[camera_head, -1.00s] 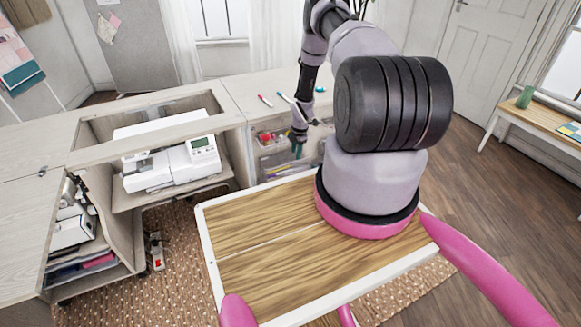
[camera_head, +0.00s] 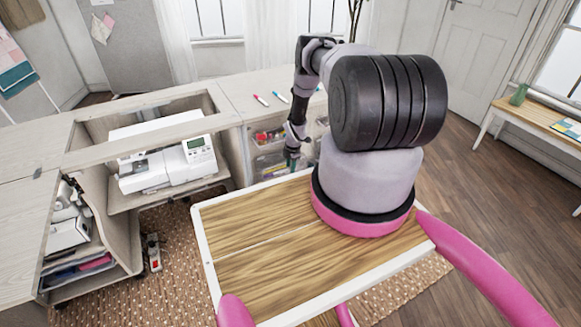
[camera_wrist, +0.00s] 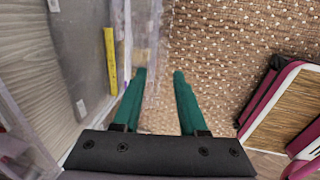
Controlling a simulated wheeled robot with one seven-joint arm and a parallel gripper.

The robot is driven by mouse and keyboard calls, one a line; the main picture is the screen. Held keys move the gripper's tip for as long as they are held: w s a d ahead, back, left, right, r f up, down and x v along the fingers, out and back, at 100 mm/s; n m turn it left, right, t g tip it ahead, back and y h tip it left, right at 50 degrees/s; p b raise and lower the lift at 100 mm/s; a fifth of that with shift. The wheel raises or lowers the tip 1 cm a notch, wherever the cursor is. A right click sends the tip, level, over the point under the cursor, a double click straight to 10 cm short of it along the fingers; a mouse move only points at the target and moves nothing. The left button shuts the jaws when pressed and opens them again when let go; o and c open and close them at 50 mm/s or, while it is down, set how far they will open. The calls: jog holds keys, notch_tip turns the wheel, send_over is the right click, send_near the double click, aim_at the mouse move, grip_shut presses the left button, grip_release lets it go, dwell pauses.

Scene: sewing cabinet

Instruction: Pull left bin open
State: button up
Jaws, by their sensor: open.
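Clear bins sit in the cabinet's open shelves in the head view. An upper left bin (camera_head: 265,139) holds small red items, and a lower left bin (camera_head: 266,168) is below it. My gripper (camera_head: 292,160) has green fingers and is beside the right part of the lower left bin. In the wrist view my gripper (camera_wrist: 159,74) is open, its fingers pointing down past a clear bin's edge. A see-through wall (camera_wrist: 154,48) appears between or close beside the fingers; contact cannot be told. A yellow strip (camera_wrist: 110,60) shows inside that bin.
A white sewing machine (camera_head: 165,167) stands in the cabinet opening to the left. Markers (camera_head: 261,100) lie on the cabinet top (camera_head: 240,88). The dotted rug (camera_wrist: 215,45) below the fingers is clear. A small red-and-white object (camera_head: 154,252) lies on the floor at left.

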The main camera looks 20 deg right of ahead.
grip_shut()
dwell(1.3)
